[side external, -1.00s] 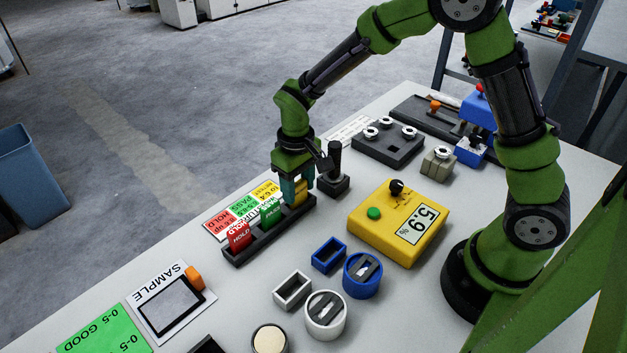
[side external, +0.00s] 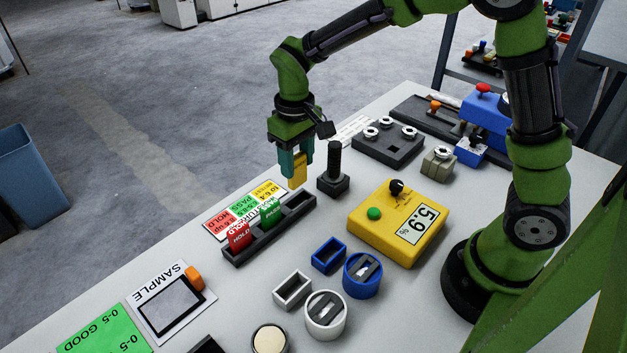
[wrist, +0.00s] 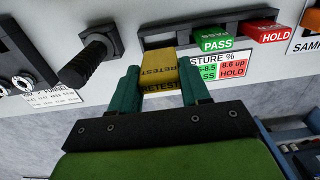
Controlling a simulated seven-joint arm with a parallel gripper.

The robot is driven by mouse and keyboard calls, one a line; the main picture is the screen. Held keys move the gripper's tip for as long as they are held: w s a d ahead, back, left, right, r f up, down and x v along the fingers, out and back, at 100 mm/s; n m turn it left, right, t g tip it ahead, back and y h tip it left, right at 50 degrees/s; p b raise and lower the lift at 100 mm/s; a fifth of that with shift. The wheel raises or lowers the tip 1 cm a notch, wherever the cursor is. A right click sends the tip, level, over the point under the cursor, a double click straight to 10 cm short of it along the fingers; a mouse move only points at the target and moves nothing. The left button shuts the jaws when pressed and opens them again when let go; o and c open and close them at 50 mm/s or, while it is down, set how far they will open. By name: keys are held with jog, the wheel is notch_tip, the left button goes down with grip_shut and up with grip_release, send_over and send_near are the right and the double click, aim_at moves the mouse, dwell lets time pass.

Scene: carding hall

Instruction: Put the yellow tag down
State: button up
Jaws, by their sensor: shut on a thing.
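The yellow tag (side external: 297,171), marked RETEST in the wrist view (wrist: 160,70), is held between the two teal fingers of my gripper (side external: 297,160). My gripper, also in the wrist view (wrist: 162,88), is shut on it. The tag hangs above the dark tag rack (side external: 288,213), clear of it. The rack holds a red HOLD tag (side external: 239,235) and a green PASS tag (side external: 270,211). The slot at the rack's far right end is empty. The tag's lower end shows below the fingers.
A black upright handle (side external: 334,165) stands right of the rack's end. A yellow meter (side external: 375,240) reading 5.9 is to the right. A printed card (side external: 222,222) lies behind the rack. Blue (side external: 328,254) and white (side external: 292,289) open boxes stand in front.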

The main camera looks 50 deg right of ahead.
jog(key=shift+n, duration=0.4)
jog(key=a+r, duration=0.2)
jog(key=r, duration=0.1)
jog(key=shift+s+a+r, duration=0.1)
jog(key=shift+s+a, duration=0.2)
jog(key=shift+s, duration=0.05)
jog(key=s+a, duration=1.3)
jog(key=a, duration=0.1)
jog(key=shift+m, duration=0.4)
jog(key=f, duration=1)
jog(key=shift+d, duration=0.3)
jog(key=shift+f, duration=0.2)
jog(key=o, duration=1)
jog(key=shift+o, duration=0.2)
jog(key=shift+r, duration=0.15)
